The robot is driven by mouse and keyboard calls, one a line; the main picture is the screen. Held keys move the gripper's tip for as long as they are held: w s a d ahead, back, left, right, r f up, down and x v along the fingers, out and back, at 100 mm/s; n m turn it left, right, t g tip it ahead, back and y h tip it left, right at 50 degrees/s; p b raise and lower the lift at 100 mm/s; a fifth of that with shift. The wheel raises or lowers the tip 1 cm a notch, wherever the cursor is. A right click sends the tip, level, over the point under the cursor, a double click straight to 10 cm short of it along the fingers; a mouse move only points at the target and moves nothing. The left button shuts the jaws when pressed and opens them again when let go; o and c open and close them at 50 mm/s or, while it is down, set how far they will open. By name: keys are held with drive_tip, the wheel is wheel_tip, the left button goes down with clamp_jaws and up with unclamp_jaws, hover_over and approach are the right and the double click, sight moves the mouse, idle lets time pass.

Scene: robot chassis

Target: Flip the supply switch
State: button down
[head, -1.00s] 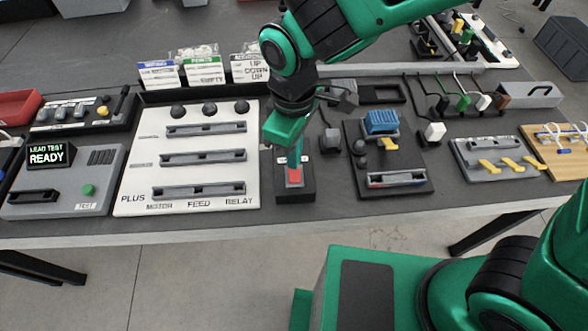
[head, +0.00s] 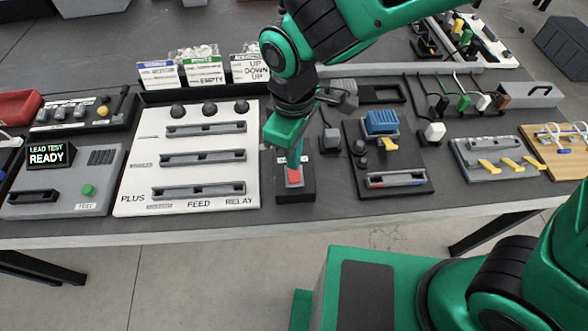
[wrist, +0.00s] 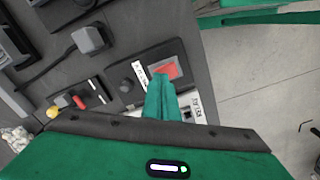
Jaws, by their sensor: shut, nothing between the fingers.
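The supply switch is a red rocker (head: 294,177) on a small black box (head: 296,193) near the table's front edge, just right of the white panel. In the wrist view the red rocker (wrist: 166,71) shows beside my fingertips. My gripper (head: 294,163) points down at the switch with its fingers together and nothing between them. In the wrist view the green fingers (wrist: 161,80) overlap the edge of the rocker. I cannot tell whether they touch it. A white label lies along the box, partly covered by the fingers.
A white panel (head: 130,180) with slotted rails and black knobs lies left of the switch. A black board (head: 350,150) with a blue block (head: 381,121) lies to the right. A grey box with a READY display (head: 47,155) is at the far left.

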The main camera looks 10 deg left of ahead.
drive_tip(key=shift+f, duration=0.55)
idle(0.4)
wheel_tip(320, 180, up, 7)
idle(0.9)
idle(0.4)
